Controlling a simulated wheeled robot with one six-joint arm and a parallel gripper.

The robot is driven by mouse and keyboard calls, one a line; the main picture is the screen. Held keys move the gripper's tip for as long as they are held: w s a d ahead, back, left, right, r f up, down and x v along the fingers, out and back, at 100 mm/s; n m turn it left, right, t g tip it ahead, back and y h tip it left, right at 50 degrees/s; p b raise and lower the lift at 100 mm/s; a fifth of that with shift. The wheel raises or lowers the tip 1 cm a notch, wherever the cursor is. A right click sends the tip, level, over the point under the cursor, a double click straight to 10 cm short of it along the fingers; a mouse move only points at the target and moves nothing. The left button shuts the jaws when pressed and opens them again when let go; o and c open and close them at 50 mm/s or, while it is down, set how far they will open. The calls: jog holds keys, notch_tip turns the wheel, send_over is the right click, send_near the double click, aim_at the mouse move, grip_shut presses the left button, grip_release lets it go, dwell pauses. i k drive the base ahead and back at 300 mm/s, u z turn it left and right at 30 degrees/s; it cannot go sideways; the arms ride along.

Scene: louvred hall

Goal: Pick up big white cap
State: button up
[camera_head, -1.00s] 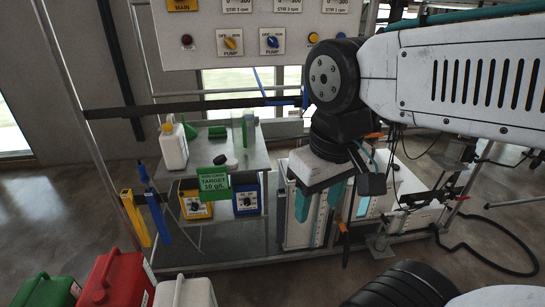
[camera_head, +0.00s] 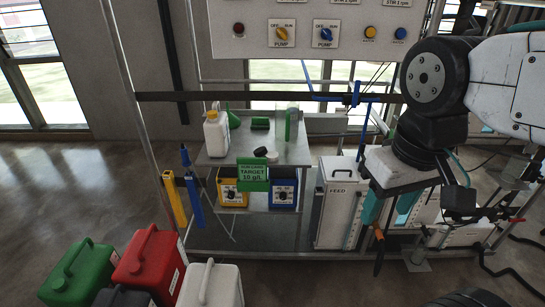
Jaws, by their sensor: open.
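A small white round piece (camera_head: 272,157), which looks like the white cap, lies on the grey metal shelf (camera_head: 225,158) near its front edge. A black round cap (camera_head: 260,151) lies beside it, just left and behind. My gripper (camera_head: 386,217) points down at the right, with its two teal fingers apart and nothing seen between them. It is well to the right of the white cap and in front of the white box marked FEED.
A white canister with a yellow cap (camera_head: 217,132), a green funnel (camera_head: 232,118) and a green block (camera_head: 260,123) stand on the shelf. A green target sign (camera_head: 253,174) hangs at its front. Green (camera_head: 80,272), red (camera_head: 150,265) and white (camera_head: 211,287) canisters stand at front left.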

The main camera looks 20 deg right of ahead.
aim_at(272, 156)
jog(key=z, duration=1)
jog(key=i, duration=1.4)
jog(key=u, duration=1.65)
